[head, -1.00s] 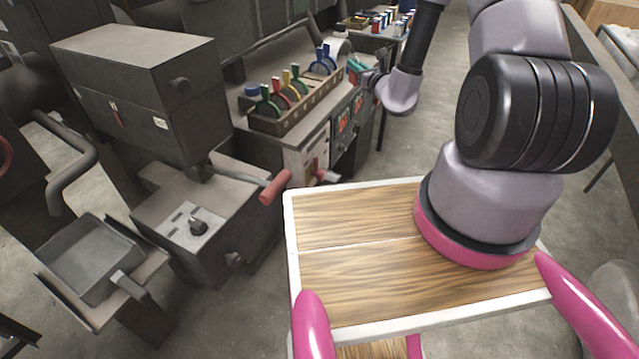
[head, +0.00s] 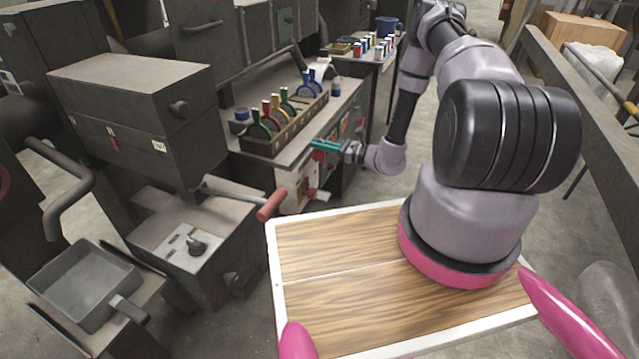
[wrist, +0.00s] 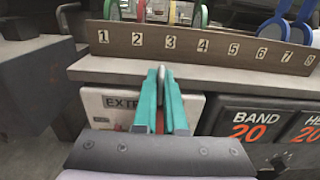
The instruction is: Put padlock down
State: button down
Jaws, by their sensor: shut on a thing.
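My gripper (head: 318,145) has teal fingers and is in front of the bench's front edge, by the numbered rack. In the wrist view, the fingers (wrist: 161,78) are close together, shut on a narrow grey piece (wrist: 162,73) that shows between their tips. I take this to be part of the padlock; most of it is hidden by the fingers. A bit of red shows lower between the fingers; I cannot tell whether it belongs to the padlock or the panel behind. In the head view the held thing is too small to make out.
A rack (head: 285,125) numbered 1 to 8 holds several coloured ringed items on the bench. Below its edge are an "EXTR" panel (wrist: 112,104) and a "BAND 20" panel (wrist: 245,124). A red-handled lever (head: 271,205) stands out at left. My wooden-topped base is in front.

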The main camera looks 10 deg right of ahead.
aim_at(311, 180)
notch_tip(311, 180, down, 16)
jog(key=shift+r, duration=0.15)
dwell(0.4)
jog(key=c, duration=1)
grip_release()
jog(key=shift+f, duration=0.2)
jog(key=shift+r, duration=0.2)
jog(key=v, duration=1.2)
jog(key=shift+r, duration=0.1)
